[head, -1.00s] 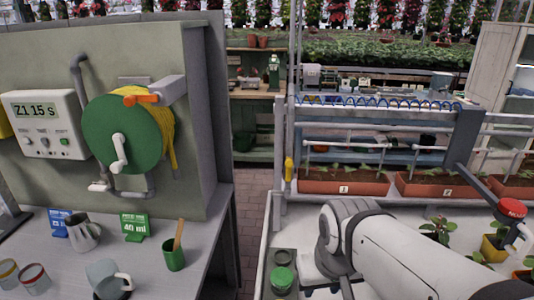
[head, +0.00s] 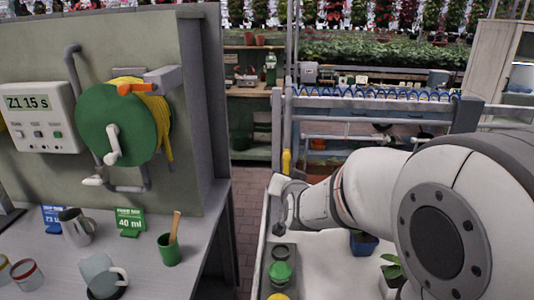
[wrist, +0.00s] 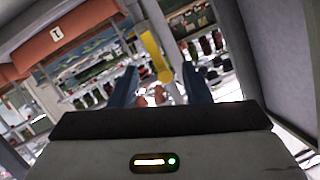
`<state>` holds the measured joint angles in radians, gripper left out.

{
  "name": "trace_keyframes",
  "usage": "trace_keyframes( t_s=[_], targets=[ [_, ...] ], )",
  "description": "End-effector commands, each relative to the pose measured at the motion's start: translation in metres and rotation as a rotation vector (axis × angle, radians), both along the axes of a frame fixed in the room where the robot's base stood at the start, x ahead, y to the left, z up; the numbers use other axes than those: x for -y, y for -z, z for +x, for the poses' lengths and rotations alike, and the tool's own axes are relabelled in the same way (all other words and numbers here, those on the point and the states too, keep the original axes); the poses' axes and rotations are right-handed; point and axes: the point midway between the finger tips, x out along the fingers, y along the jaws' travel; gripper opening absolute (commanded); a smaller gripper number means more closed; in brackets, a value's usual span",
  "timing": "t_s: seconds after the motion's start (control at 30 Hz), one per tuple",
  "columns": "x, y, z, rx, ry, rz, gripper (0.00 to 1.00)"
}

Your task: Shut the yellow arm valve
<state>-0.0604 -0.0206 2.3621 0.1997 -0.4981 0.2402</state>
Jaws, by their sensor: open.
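The yellow valve arm (head: 286,161) hangs upright on the grey post at the near end of the planter rack in the head view. In the wrist view the yellow arm (wrist: 152,52) runs slanted, with a rounded lower end, and shows between my two blue fingertips. My gripper (wrist: 160,88) is open, and its fingers point toward the yellow arm. I see no contact, and the exact gap is unclear. In the head view my wrist is just below the yellow arm and the fingers are hard to make out.
A terracotta planter marked 1 (wrist: 55,45) is at upper left in the wrist view. A hose reel (head: 118,125) with an orange lever hangs on the left panel. A bench (head: 200,235) with cups stands below it. A brick aisle (head: 246,200) lies between bench and rack.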

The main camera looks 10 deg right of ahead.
Motion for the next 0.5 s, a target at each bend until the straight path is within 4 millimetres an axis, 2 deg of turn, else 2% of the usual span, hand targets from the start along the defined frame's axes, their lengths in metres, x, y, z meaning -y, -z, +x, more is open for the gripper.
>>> trace_keyframes(
  t_s=[0.1, 0.2, 0.37, 0.5],
  targets=[
    [0.003, -0.003, 0.021, 0.135, 0.048, 0.031, 0.44],
    [0.005, -0.009, 0.03, 0.219, 0.076, 0.046, 0.44],
    [0.008, -0.015, 0.038, 0.28, 0.096, 0.057, 0.44],
    [0.01, -0.017, 0.052, 0.287, 0.098, 0.058, 0.44]
  ],
)
